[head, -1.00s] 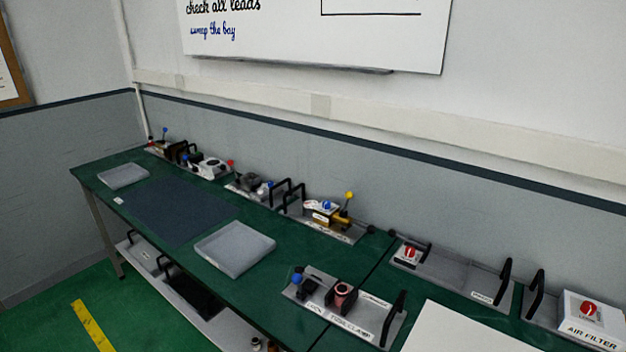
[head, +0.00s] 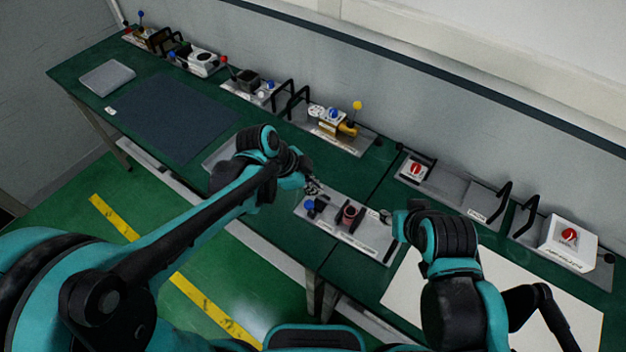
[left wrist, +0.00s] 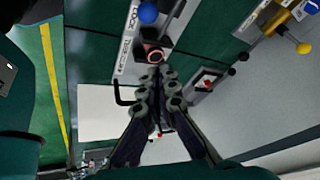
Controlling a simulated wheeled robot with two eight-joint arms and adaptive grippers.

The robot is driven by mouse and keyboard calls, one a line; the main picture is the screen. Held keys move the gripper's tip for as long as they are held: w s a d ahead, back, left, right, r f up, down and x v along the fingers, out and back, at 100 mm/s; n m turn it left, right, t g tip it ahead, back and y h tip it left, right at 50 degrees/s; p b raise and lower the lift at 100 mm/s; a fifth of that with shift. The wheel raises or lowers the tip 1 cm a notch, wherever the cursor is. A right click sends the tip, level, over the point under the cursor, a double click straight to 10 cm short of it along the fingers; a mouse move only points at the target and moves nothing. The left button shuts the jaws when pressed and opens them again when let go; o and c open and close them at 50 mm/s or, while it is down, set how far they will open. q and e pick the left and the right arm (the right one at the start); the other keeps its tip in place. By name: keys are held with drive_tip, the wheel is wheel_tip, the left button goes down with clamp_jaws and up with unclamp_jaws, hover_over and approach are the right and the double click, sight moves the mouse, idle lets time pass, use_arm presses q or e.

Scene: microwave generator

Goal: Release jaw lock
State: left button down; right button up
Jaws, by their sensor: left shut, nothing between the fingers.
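The tube clamp plate (head: 335,233) lies near the table's front edge, with a pinkish-brown ring clamp (head: 350,213) at its middle. A blue ball knob (head: 309,205) stands at its left end; in the left wrist view the knob (left wrist: 148,12) is beside the "LOCK" label (left wrist: 133,17). My left gripper (head: 313,187) is just behind the knob in the head view, shut and empty. In the left wrist view its fingers (left wrist: 157,72) point towards the ring clamp (left wrist: 154,54); contact cannot be told. My right gripper (head: 387,215) is by the plate's right end, its fingers too small to read.
A white sheet (head: 480,300) lies at the right front. A unit with a yellow knob (head: 357,105) stands behind, and black handles (head: 504,203) stick up along the back. A grey tray (head: 222,152) is partly hidden by my left arm. The dark mat (head: 170,115) is clear.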

sight(310, 209)
use_arm(q)
drive_tip(key=b+x, duration=0.2)
drive_tip(key=x, duration=0.8)
drive_tip(key=a, duration=0.4)
drive_tip(key=shift+s+a+f, duration=0.1)
drive_tip(key=shift+s, duration=0.25)
